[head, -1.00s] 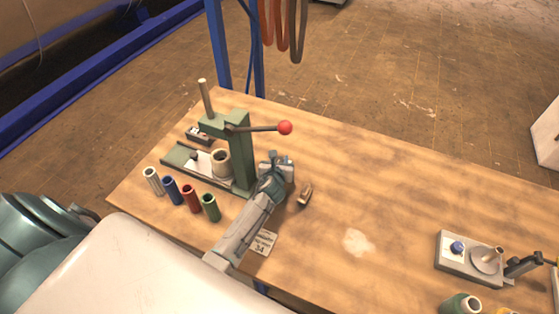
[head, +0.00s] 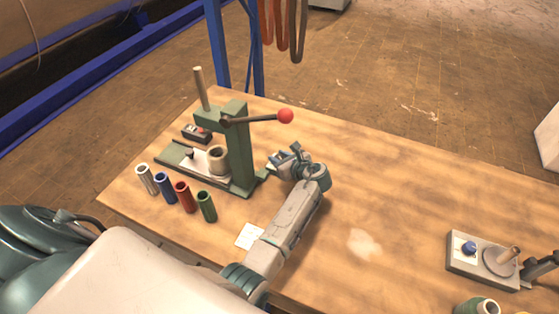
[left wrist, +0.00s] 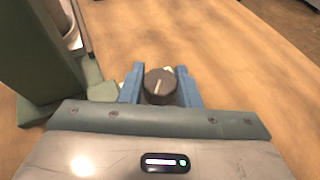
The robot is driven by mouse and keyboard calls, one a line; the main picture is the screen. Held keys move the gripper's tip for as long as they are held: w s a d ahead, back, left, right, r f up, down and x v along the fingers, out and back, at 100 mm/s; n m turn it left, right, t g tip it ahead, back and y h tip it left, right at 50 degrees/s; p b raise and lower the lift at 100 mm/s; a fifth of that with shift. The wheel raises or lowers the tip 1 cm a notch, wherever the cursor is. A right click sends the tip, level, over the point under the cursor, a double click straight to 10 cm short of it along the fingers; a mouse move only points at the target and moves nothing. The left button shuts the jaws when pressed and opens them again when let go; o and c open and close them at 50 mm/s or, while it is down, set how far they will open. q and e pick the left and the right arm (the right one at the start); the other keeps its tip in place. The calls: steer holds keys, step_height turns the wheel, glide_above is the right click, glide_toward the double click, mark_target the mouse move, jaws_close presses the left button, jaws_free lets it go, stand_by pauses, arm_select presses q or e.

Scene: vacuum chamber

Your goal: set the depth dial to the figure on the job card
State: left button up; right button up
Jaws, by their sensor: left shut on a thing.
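The depth dial (left wrist: 160,85) is a dark round knob with a pale pointer line, beside the foot of the green press (head: 238,150). In the left wrist view my left gripper (left wrist: 161,88) has its blue fingers on both sides of the knob, shut on it. In the head view the left gripper (head: 287,160) is just right of the press and hides the dial. The scale figures cannot be read. The job card (head: 250,236) lies at the table's front, partly covered by my left arm; its figure is not legible now. My right gripper is not in view.
The press has a lever with a red knob (head: 285,116) above the gripper. Silver, blue, red and green sleeves (head: 207,206) stand left of the arm. A grey fixture (head: 482,260) stands at the right. The middle of the wooden table (head: 400,190) is clear.

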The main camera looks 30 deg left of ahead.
arm_select(q)
steer(key=shift+n+g+y+b, duration=0.5)
steer(key=shift+n+g+y, duration=0.1)
steer(key=shift+n+g, duration=0.75)
steer(key=shift+g, duration=0.25)
steer(key=o, duration=1)
